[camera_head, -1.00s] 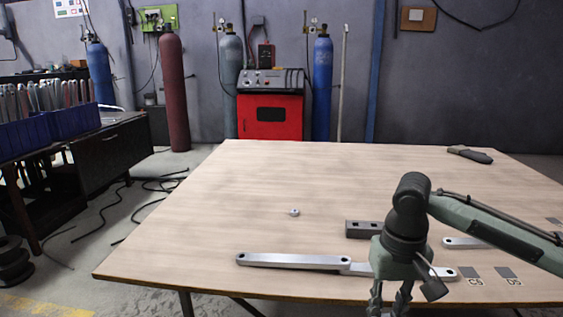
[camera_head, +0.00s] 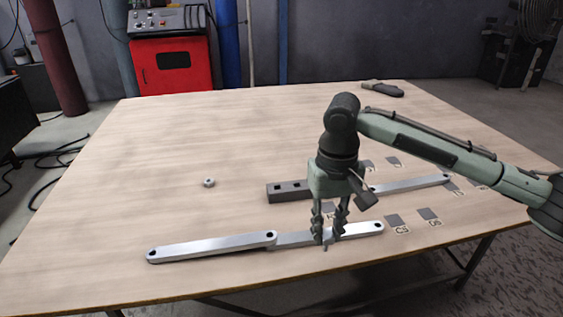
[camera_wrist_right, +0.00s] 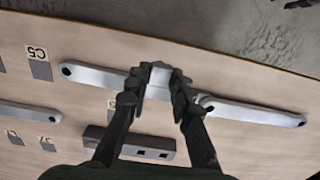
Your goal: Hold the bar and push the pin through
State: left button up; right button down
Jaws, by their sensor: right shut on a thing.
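Two flat silver bars lie end over end near the front of the table. The left bar (camera_head: 210,246) has its right end, with a dark hole, over or against the left end of the right bar (camera_head: 360,230). My right gripper (camera_head: 328,238) points down and is shut on the right bar near its middle. The right wrist view shows the fingertips (camera_wrist_right: 158,82) on either side of this bar (camera_wrist_right: 95,77), with the left bar (camera_wrist_right: 260,113) beyond. A small round metal piece (camera_head: 209,182) stands apart behind the left bar; I cannot tell if it is the pin. My left gripper is out of view.
A dark block (camera_head: 289,190) with square holes lies just behind the gripper. Another silver bar (camera_head: 415,183) lies to its right. Dark labelled squares (camera_head: 428,214) mark the table's right side. A dark-handled tool (camera_head: 382,89) lies at the back. The table's left half is mostly clear.

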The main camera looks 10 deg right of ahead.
jog(key=w+a+r, duration=0.6)
jog(key=a, duration=0.4)
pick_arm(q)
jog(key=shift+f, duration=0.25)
pick_arm(e)
jog(key=shift+a+f, duration=0.1)
jog(key=shift+f, duration=2.2)
